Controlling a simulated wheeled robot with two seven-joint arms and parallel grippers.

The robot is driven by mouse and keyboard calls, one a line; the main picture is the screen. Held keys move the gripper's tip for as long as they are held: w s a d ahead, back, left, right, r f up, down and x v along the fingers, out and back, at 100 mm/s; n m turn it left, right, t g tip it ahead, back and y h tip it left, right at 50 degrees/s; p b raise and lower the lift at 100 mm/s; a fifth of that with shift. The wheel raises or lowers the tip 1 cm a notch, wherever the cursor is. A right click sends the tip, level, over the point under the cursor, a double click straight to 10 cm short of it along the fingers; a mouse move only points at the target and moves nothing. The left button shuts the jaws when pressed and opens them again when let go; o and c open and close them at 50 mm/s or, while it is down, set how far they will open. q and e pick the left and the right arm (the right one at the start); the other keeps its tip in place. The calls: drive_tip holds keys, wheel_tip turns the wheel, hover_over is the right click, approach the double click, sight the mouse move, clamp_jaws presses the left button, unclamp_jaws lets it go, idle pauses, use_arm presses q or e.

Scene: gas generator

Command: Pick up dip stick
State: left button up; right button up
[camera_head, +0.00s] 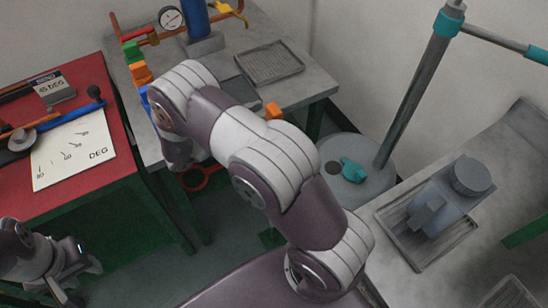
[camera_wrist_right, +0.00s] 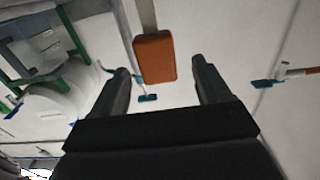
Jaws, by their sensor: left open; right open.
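In the right wrist view, an orange block (camera_wrist_right: 155,56) with a pale strip (camera_wrist_right: 147,16) rising behind it shows between the finger ends. It may be the dip stick's handle; I cannot tell surely. My right gripper (camera_wrist_right: 160,67) is open, one finger either side of the block, with visible gaps. In the head view my right arm crosses the middle and hides its gripper. An orange piece (camera_head: 273,111) shows behind that arm, and another orange block (camera_head: 141,74) stands at the grey table's left edge. My left gripper (camera_head: 80,280) is open and empty at lower left.
The grey table (camera_head: 318,82) holds a dark tray (camera_head: 269,63), a blue cylinder (camera_head: 194,16) and a gauge (camera_head: 170,18). A red table (camera_head: 95,180) stands left. A grey post (camera_head: 410,100) and a round tank with a teal valve (camera_head: 352,170) stand right of my arm.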

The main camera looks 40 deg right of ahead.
sight(281, 110)
drive_tip(key=d, duration=0.4)
drive_tip(key=s+d+p, duration=0.1)
drive_tip(key=shift+d+r, duration=0.15)
drive_tip(key=shift+d, duration=0.25)
drive_tip(key=c, duration=1.4)
drive_tip(key=shift+r, duration=0.15)
